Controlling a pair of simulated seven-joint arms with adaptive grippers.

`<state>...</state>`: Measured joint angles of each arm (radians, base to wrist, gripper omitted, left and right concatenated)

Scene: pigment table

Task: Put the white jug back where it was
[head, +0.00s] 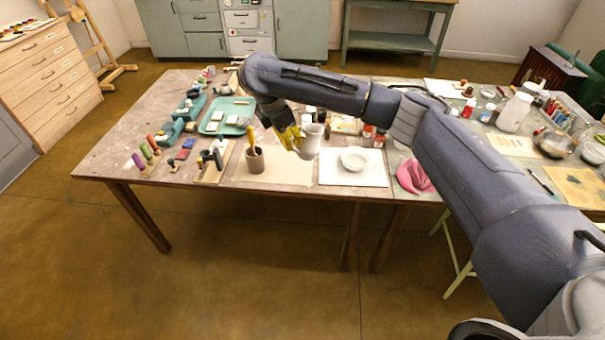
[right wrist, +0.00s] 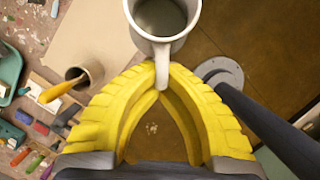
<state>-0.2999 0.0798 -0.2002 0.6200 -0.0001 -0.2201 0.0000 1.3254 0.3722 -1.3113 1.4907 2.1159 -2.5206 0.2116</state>
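The white jug (head: 311,141) is at my right gripper (head: 291,139), over the front part of the table in the head view. In the right wrist view the jug (right wrist: 186,38) is seen from above, with grey-looking content inside. The yellow fingertips of my right gripper (right wrist: 161,75) close around its handle (right wrist: 162,58). The jug appears upright and above the table, near the brown paper sheet (head: 285,176); the exact gap below it cannot be told. My left gripper is not in view.
A brown cup (head: 255,162) with a yellow-handled tool stands left of the jug. A white bowl (head: 354,159) sits on a white sheet (head: 375,180) to the right, beside a pink cloth (head: 412,177). Several bottles stand behind. The brown sheet's front is clear.

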